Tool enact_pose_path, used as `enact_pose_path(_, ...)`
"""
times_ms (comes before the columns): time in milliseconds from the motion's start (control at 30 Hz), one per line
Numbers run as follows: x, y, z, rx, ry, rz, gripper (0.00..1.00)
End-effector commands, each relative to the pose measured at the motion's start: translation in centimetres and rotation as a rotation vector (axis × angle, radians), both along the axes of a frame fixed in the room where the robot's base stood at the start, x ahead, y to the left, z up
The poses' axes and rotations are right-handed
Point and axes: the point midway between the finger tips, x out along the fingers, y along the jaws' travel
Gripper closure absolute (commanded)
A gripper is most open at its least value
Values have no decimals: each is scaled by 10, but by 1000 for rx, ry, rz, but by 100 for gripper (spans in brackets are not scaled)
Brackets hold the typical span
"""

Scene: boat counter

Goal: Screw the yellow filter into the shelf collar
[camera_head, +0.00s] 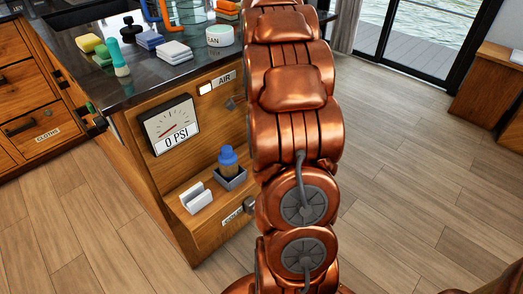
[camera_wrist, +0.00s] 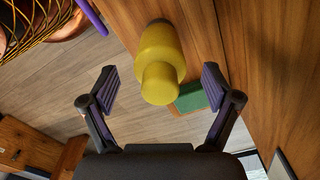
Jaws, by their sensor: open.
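The yellow filter (camera_wrist: 160,55), a stepped cylinder with a narrower near end, shows in the wrist view, close to a wooden panel. My gripper (camera_wrist: 158,82) is open, with one finger on either side of the filter's narrow end in the picture. Gaps show between both fingers and the filter, and I cannot tell how far ahead of the fingertips it is. I cannot make out the collar or whether the filter's far end sits in anything. In the head view my copper arm covers the middle, and neither gripper nor filter shows.
A green block (camera_wrist: 192,97) is beside the filter. In the head view, a low shelf (camera_head: 205,222) holds a white holder (camera_head: 196,197) and a blue-capped bottle (camera_head: 228,162) in a grey tray. A gauge (camera_head: 172,124) reads 0 PSI. Sponges and tubs stand on the dark counter (camera_head: 150,85).

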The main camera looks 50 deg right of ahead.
Motion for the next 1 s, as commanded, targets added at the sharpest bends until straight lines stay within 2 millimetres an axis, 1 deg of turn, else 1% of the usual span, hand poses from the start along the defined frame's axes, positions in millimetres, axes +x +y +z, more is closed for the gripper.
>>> enact_pose_path(100, 0, 0, 1, 0, 0, 43, 12)
enact_pose_path(333, 0, 0, 0, 0, 0, 50, 12)
enact_pose_path(600, 0, 0, 0, 1, -1, 192, 12)
enact_pose_path(867, 0, 0, 0, 0, -1, 207, 12)
enact_pose_path(1000, 0, 0, 1, 1, -1, 298, 12)
